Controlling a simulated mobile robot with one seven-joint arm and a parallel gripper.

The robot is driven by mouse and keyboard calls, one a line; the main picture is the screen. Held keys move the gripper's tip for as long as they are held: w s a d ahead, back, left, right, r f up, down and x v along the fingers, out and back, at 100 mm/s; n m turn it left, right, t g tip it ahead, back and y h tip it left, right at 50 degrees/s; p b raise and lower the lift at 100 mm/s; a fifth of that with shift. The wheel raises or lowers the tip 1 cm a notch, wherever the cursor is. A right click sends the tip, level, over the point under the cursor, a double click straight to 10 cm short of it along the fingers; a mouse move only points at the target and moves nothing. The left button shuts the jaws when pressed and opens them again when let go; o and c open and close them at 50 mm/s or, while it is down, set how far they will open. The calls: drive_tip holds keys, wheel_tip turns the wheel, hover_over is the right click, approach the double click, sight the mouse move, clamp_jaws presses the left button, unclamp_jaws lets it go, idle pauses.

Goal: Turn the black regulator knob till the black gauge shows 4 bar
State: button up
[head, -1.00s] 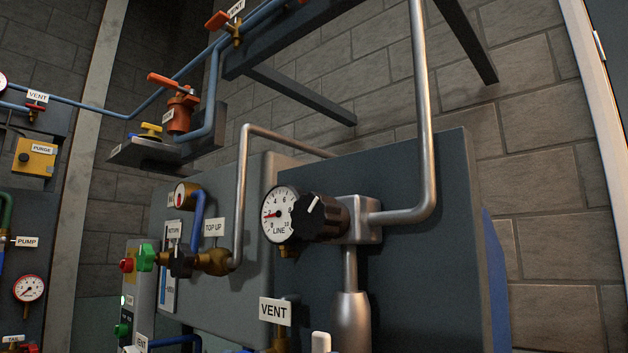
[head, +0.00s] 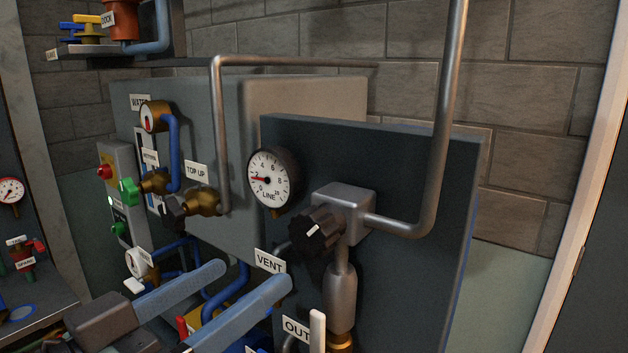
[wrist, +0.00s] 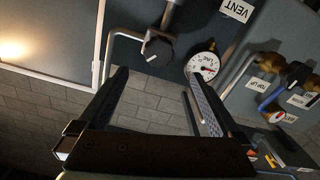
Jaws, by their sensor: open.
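The black regulator knob (head: 314,232), ribbed with a white pointer mark, sits on a grey metal regulator body on the dark panel. Its mark points up and right in the head view. The black-rimmed LINE gauge (head: 271,180) is up and left of it; its red needle points left, near 2. My gripper (head: 254,276) is open and empty, its blue fingers at the bottom, left of and below the knob. In the wrist view the knob (wrist: 158,47) shows beyond the gap between the fingertips (wrist: 157,73), apart from them. The gauge (wrist: 204,66) shows beside the right finger.
A bent steel pipe (head: 436,150) leaves the regulator on the right and rises. A VENT tag (head: 270,262) and an OUT tag (head: 296,329) with a white lever are near my fingers. The TOP UP valve (head: 196,202) is at left.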

sight(306, 234)
drive_tip(key=p+x, duration=0.3)
drive_tip(key=x, duration=0.8)
drive_tip(key=shift+w+d+r, duration=0.15)
drive_tip(key=shift+d+r, duration=0.05)
drive_tip(key=shift+w+d+f, duration=0.1)
drive_tip(key=shift+w+d, duration=0.3)
drive_tip(key=shift+w, duration=0.2)
drive_tip(key=c, duration=1.3)
drive_tip(key=m+b, duration=0.1)
drive_tip(key=b, duration=0.1)
drive_tip(key=m+b, duration=0.1)
drive_tip(key=b, duration=0.1)
drive_tip(key=shift+f, duration=0.25)
drive_tip(key=shift+c, duration=0.2)
drive_tip(key=shift+m+b, duration=1.2)
drive_tip(key=shift+r+m+b, duration=0.15)
drive_tip(key=shift+m+b, duration=0.55)
drive_tip(key=shift+b, duration=0.1)
drive_tip(key=shift+r, duration=0.1)
